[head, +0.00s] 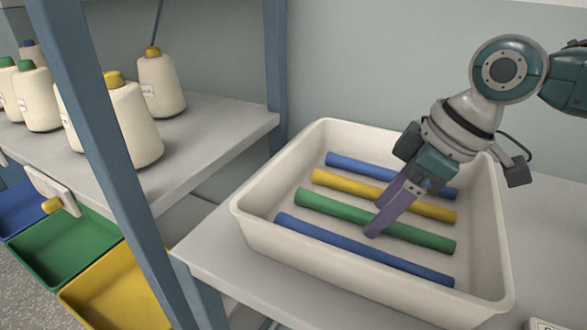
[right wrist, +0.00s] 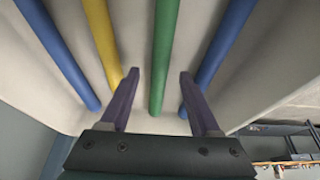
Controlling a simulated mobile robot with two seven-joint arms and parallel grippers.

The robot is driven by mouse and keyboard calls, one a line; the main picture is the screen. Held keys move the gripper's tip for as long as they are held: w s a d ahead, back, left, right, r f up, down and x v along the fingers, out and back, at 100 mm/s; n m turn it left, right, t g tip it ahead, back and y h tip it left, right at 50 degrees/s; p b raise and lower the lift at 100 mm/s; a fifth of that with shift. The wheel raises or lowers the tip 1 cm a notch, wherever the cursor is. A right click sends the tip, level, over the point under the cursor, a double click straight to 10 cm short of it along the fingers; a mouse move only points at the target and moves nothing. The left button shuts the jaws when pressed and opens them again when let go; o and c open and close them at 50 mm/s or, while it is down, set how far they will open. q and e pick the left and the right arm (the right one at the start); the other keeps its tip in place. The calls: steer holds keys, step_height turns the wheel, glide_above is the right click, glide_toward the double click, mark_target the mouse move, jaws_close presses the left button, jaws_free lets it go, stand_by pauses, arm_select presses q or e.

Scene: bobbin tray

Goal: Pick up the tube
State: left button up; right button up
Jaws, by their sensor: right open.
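Several tubes lie roughly parallel in a white tray (head: 262,238). They are a far blue tube (head: 350,165), a yellow tube (head: 345,188), a green tube (head: 335,211) and a near blue tube (head: 350,250). My right gripper (head: 374,220) is open and empty, its purple fingers reaching down into the tray over the green tube. In the right wrist view the green tube (right wrist: 163,60) runs between the two open fingers (right wrist: 160,103). I cannot tell whether the fingers touch it. My left gripper is not in view.
The tray's raised walls surround the tubes on a grey table (head: 215,255). Blue posts (head: 110,150) stand to the left. A shelf (head: 215,135) there holds cream yarn cones (head: 135,125). Green (head: 65,250) and yellow bins (head: 110,290) sit below it.

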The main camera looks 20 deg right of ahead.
steer(key=shift+w+a+f, duration=0.15)
steer(key=shift+w+f, duration=0.05)
steer(key=shift+f, duration=0.3)
jaws_close()
